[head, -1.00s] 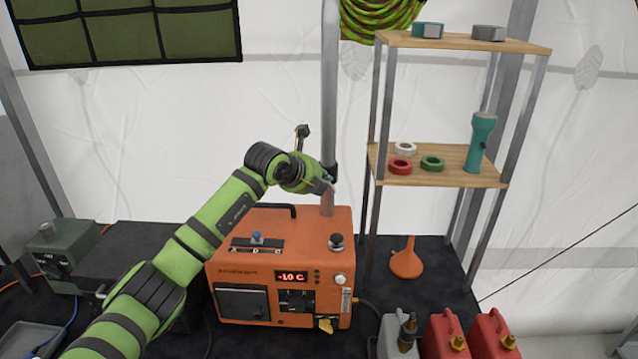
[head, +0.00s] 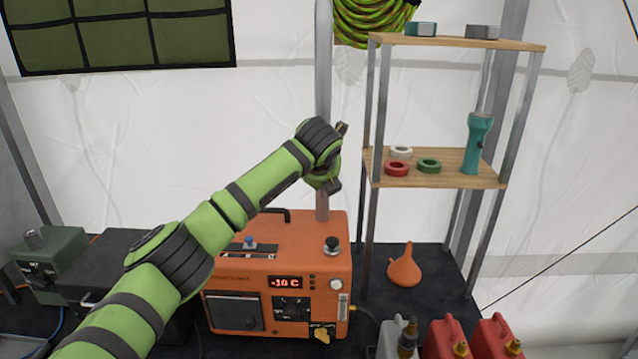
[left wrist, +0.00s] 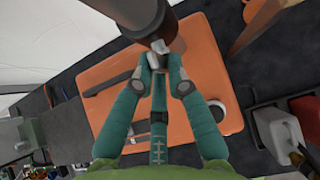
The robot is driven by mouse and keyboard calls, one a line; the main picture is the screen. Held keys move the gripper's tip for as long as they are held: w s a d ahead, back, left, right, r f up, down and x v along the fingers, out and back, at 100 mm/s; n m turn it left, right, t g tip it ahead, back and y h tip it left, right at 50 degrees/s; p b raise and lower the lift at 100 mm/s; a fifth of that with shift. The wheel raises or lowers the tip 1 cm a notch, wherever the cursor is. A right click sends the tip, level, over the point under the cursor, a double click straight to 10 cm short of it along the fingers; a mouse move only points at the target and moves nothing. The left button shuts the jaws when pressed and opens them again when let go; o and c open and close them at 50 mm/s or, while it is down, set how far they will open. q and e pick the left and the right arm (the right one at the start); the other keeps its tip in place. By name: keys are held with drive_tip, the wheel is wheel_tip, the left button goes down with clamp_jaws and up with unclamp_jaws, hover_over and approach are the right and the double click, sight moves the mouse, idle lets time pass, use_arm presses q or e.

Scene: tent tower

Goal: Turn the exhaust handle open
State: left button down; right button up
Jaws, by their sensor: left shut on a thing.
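The grey exhaust pipe (head: 323,90) rises from the top of the orange heater (head: 300,235). In the left wrist view a dark collar sits around the pipe (left wrist: 155,14), and a small light-grey handle (left wrist: 158,46) sticks out of it. My left gripper (left wrist: 157,75) has its teal fingers closed on the end of this handle. In the head view my left gripper (head: 330,186) is in front of the pipe, just above the heater, and my wrist hides the collar and handle. My right gripper is in neither view.
A shelf (head: 430,175) with tape rolls and a teal flashlight (head: 478,145) stands right of the pipe. An orange funnel (head: 405,270) and red fuel cans (head: 447,338) are at lower right. A green box (head: 50,258) stands at the left.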

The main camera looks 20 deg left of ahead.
use_arm(q)
drive_tip(key=shift+s+d+f, duration=0.1)
drive_tip(key=shift+s+f, duration=0.05)
drive_tip(key=shift+f, duration=0.35)
drive_tip(key=c, duration=1.3)
unclamp_jaws()
drive_tip(key=shift+o, duration=0.3)
drive_tip(key=shift+r, duration=0.1)
drive_tip(key=shift+w, duration=0.2)
drive_tip(key=v, duration=1.2)
